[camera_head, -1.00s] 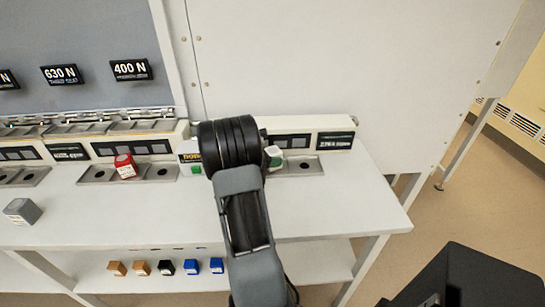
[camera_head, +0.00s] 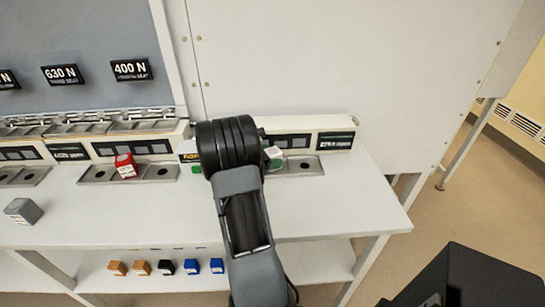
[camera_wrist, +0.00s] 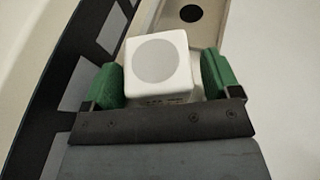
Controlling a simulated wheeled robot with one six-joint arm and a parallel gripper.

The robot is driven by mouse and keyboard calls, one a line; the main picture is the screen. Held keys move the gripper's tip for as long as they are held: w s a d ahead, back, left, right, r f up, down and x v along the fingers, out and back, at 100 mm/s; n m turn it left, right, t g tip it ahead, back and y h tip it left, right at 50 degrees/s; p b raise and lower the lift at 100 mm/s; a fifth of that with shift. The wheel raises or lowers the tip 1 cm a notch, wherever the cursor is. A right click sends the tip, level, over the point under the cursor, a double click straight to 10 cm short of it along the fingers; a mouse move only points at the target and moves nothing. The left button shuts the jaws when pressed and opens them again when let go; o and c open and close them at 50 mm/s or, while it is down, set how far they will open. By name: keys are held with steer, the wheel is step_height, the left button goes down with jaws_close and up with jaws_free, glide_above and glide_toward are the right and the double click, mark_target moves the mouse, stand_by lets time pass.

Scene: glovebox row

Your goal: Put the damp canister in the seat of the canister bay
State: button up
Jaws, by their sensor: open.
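My gripper (camera_wrist: 160,82) is open, with a green pad on each side of a white block-shaped canister (camera_wrist: 158,62) that has a grey disc on top. The canister stands between the pads, with a narrow gap visible at the right pad; contact at the left is unclear. A metal seat plate (camera_wrist: 208,30) with a dark round hole lies just beyond it. In the head view my gripper (camera_head: 235,163) is over the right-hand bay, and a white corner (camera_head: 272,152) shows beside it. I cannot read which canister is the damp one.
A red block (camera_head: 125,166) sits on the seat plate (camera_head: 95,174) of the bay to the left. A grey block (camera_head: 23,211) stands on the bench at far left. Several small blocks line the lower shelf. The bench front right (camera_head: 345,205) is clear.

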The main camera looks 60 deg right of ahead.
steer(key=v, duration=1)
steer(key=shift+v, duration=0.85)
steer(key=s+a+m+t+y, duration=0.3)
steer(key=a+m+t+y, duration=0.2)
steer(key=a, duration=1.1)
steer(key=s+a+m+t+y, duration=0.3)
steer(key=a+m+t+y, duration=0.2)
steer(key=a, duration=1.2)
steer(key=shift+s+a+m+y, duration=0.3)
steer(key=shift+s+m+y, duration=0.1)
steer(key=shift+m+y, duration=0.45)
steer(key=shift+r, duration=0.15)
steer(key=shift+t, duration=0.4)
step_height(320, 180, up, 6)
steer(key=p, duration=0.5)
steer(key=shift+s, duration=0.15)
